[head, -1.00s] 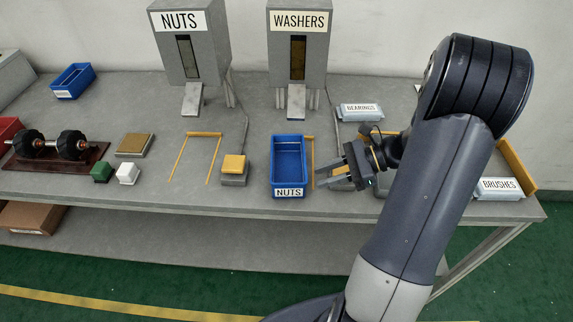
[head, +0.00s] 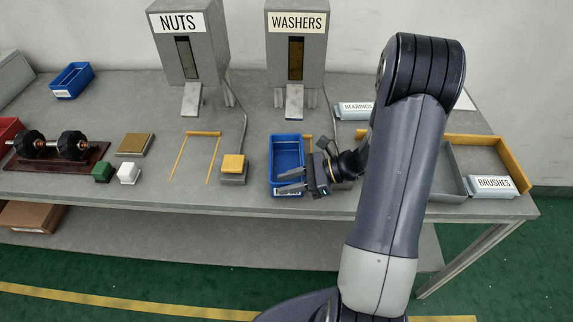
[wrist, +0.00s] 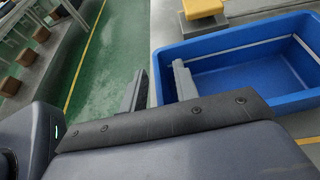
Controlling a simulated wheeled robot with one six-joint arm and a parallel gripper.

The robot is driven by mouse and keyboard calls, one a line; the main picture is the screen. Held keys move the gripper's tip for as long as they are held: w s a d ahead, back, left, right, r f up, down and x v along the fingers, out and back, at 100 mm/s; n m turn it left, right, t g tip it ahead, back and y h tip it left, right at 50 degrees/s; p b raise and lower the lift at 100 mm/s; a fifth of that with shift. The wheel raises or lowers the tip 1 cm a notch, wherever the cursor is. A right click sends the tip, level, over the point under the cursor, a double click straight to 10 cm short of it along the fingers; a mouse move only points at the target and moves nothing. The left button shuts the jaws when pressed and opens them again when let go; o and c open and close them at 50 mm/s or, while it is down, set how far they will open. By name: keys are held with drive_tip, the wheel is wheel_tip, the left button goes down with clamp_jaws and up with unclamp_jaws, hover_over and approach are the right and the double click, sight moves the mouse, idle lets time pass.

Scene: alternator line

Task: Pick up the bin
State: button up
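A blue bin (head: 287,150) stands on the table below the WASHERS dispenser. The earlier head view shows a NUTS label on its front, which my gripper now mostly covers. My gripper (head: 291,181) is at the bin's front right, with its fingers pointing left across the front end. In the wrist view the bin (wrist: 236,58) looks empty. There the two fingers (wrist: 158,85) are spread apart, one near the bin's front wall and the other outside it over the floor side. I cannot tell whether either finger touches the wall.
A NUTS dispenser (head: 189,45) and a WASHERS dispenser (head: 296,50) stand at the back. A yellow-topped block (head: 233,166) is left of the bin, with a yellow frame (head: 204,134) beyond it. Another blue bin (head: 73,79) is at the far left. A BRUSHES box (head: 492,186) is at right.

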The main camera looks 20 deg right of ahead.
drive_tip(key=shift+a+f, duration=0.1)
drive_tip(key=shift+a, duration=0.05)
drive_tip(key=shift+c, duration=0.6)
clamp_jaws()
